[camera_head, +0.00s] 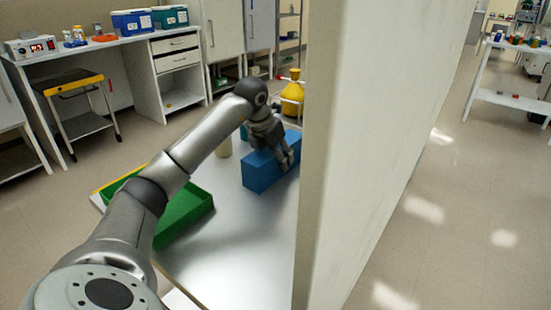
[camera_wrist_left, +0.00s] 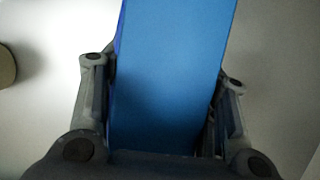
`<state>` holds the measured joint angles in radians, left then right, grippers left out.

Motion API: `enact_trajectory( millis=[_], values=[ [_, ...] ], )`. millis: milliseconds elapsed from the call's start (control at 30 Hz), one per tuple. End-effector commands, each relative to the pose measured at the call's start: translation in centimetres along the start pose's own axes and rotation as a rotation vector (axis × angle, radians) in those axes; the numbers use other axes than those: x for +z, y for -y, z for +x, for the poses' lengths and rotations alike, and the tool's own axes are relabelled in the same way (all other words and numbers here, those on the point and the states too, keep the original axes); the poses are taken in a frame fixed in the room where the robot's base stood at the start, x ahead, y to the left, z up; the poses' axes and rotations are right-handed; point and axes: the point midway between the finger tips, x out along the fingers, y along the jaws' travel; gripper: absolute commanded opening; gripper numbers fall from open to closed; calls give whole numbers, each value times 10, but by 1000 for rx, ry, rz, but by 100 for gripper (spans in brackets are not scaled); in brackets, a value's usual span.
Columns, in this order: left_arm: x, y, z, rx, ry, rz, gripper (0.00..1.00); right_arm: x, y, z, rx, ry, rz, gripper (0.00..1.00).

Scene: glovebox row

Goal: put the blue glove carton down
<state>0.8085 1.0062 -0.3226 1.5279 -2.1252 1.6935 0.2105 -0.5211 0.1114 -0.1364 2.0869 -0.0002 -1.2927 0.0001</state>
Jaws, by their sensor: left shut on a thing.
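The blue glove carton (camera_head: 262,174) is a plain blue box at the far part of the metal table (camera_head: 240,240), near the white partition. My left gripper (camera_head: 283,155) is shut on the carton from above. In the left wrist view the carton (camera_wrist_left: 172,75) fills the space between the two fingers (camera_wrist_left: 165,110), with a finger on each side. I cannot tell whether the carton's underside touches the table. My right gripper is in neither view.
A green tray (camera_head: 190,215) is on the table's left part. The tall white partition (camera_head: 365,130) is close on the right. The table's middle front is bare. A yellow container (camera_head: 291,95) is beyond the table.

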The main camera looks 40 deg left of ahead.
Motion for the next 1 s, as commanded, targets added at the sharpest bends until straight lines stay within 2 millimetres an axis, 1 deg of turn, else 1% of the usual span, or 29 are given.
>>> enact_trajectory(
  millis=[100, 200, 333, 367, 400, 633, 800, 1000],
  values=[
    [3, 0, -5, 0, 4, -1, 10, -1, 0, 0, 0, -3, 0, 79],
    [6, 0, -12, 0, 5, -1, 10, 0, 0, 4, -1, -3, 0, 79],
    [12, -1, -27, 1, 6, -1, 10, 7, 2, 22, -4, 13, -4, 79],
    [14, -1, -32, 1, 6, -1, 10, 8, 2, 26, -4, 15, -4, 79],
    [14, 2, -41, 1, 9, 1, 10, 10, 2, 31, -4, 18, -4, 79],
    [-2, 29, -106, 3, 8, 4, 10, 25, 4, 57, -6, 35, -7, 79],
    [-25, 50, -128, 3, 5, 3, 10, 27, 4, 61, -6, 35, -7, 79],
    [-44, 69, -151, 3, 4, 1, 10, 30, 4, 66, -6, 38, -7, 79]
  ],
)
